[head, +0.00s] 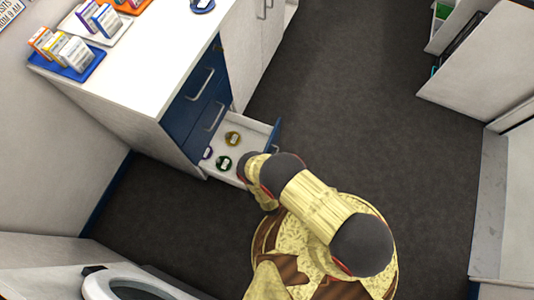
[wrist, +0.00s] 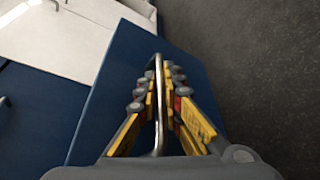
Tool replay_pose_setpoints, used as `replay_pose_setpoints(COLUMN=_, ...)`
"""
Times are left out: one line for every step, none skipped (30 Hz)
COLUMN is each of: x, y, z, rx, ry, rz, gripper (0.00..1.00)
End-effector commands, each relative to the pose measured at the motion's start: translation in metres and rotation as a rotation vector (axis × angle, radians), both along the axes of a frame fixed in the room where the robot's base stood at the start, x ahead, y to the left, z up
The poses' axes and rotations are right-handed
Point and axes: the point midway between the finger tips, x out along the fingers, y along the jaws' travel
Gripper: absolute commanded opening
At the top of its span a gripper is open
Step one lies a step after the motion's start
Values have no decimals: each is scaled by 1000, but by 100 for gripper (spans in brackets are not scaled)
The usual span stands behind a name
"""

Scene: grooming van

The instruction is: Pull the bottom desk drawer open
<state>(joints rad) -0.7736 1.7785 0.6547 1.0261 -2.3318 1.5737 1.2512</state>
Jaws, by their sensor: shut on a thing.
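The bottom desk drawer (head: 222,177) stands pulled out from the white desk (head: 150,55), its pale inside showing in the head view. Its blue front (wrist: 112,92) fills the middle of the wrist view. A metal bar handle (wrist: 158,130) is on that front. My gripper (wrist: 160,75) is shut on the handle, with a finger on each side of the bar. In the head view my arm hides most of the gripper and part of the drawer front.
The blue drawers (head: 197,95) above are shut. Dark floor (head: 350,90) is clear to the right. A white round-rimmed thing (head: 100,286) stands at lower left.

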Motion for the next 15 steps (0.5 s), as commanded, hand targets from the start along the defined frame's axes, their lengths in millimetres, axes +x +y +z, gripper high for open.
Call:
replay_pose_setpoints(x=-3, y=-6, z=0, rx=-2, ry=2, rz=-1, gripper=0)
replay_pose_setpoints(x=-4, y=-8, z=0, rx=-1, ry=2, rz=-1, gripper=0)
replay_pose_setpoints(x=-5, y=-11, z=0, rx=-1, ry=2, rz=-1, gripper=0)
replay_pose_setpoints(x=-5, y=-13, z=0, rx=-1, ry=2, rz=-1, gripper=0)
replay_pose_setpoints(x=-6, y=-14, z=-1, rx=-1, ry=2, rz=0, gripper=0)
replay_pose_setpoints(x=-7, y=-16, z=-1, rx=-1, ry=2, rz=0, gripper=0)
replay_pose_setpoints(x=-7, y=-17, z=-1, rx=-1, ry=2, rz=0, gripper=0)
replay_pose_setpoints(x=-8, y=-17, z=-1, rx=-1, ry=2, rz=0, gripper=0)
replay_pose_setpoints(x=-8, y=-18, z=-1, rx=-1, ry=2, rz=0, gripper=0)
replay_pose_setpoints(x=-8, y=-18, z=-1, rx=-1, ry=2, rz=0, gripper=0)
replay_pose_setpoints(x=-8, y=-18, z=-1, rx=-1, ry=2, rz=1, gripper=0)
replay_pose_setpoints(x=-8, y=-19, z=-1, rx=-1, ry=2, rz=1, gripper=0)
replay_pose_setpoints(x=-8, y=-19, z=-1, rx=-1, ry=2, rz=1, gripper=0)
replay_pose_setpoints(x=-9, y=-19, z=-1, rx=-1, ry=2, rz=1, gripper=0)
replay_pose_setpoints(x=-9, y=-19, z=-1, rx=-1, ry=2, rz=1, gripper=0)
